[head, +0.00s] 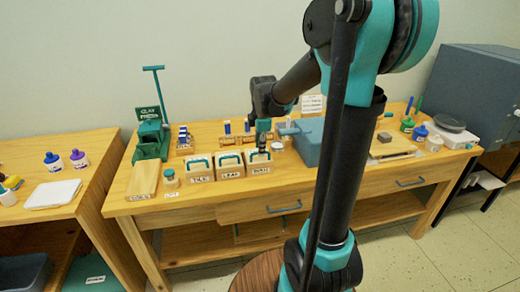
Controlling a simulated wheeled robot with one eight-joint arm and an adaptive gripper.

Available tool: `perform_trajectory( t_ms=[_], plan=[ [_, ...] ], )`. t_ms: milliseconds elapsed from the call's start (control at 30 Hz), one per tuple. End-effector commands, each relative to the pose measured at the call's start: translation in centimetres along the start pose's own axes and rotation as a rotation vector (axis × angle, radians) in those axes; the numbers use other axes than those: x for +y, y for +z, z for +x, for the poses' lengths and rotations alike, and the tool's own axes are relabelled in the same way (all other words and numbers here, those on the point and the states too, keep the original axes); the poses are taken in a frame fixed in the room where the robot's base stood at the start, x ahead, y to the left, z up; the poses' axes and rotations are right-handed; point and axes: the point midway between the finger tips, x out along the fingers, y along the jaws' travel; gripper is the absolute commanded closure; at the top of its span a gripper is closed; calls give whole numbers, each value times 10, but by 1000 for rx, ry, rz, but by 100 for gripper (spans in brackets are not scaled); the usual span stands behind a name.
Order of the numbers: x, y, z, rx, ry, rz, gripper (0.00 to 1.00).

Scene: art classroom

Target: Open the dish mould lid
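Three box-like moulds with teal handles on top stand in a row on the wooden table. The right one (258,164) is the dish mould as far as its small front label can be read, and its lid looks shut. The other two, a middle mould (229,168) and a left mould (199,171), stand beside it, also looking shut. My gripper (262,150) points down at the dish mould's top, by its handle. It hides part of the lid. I cannot tell whether it touches the handle or whether its fingers are open.
A green clay press (149,138) and a wooden board (143,182) stand at the left. A blue-grey box (308,146) stands close to the right of the moulds. A small teal-lidded jar (170,178) is left of them. A drawer (285,207) is below the tabletop.

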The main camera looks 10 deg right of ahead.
Motion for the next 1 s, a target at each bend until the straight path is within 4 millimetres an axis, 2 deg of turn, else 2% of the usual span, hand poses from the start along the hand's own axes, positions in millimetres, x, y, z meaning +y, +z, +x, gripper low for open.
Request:
perform_trajectory(
  t_ms=[167, 467, 733, 1000],
  plan=[
    [0, 0, 12, 0, 0, 0, 69],
    [0, 0, 14, 0, 0, 0, 69],
    [0, 0, 14, 0, 0, 0, 100],
    [0, 0, 14, 0, 0, 0, 100]
  ],
)
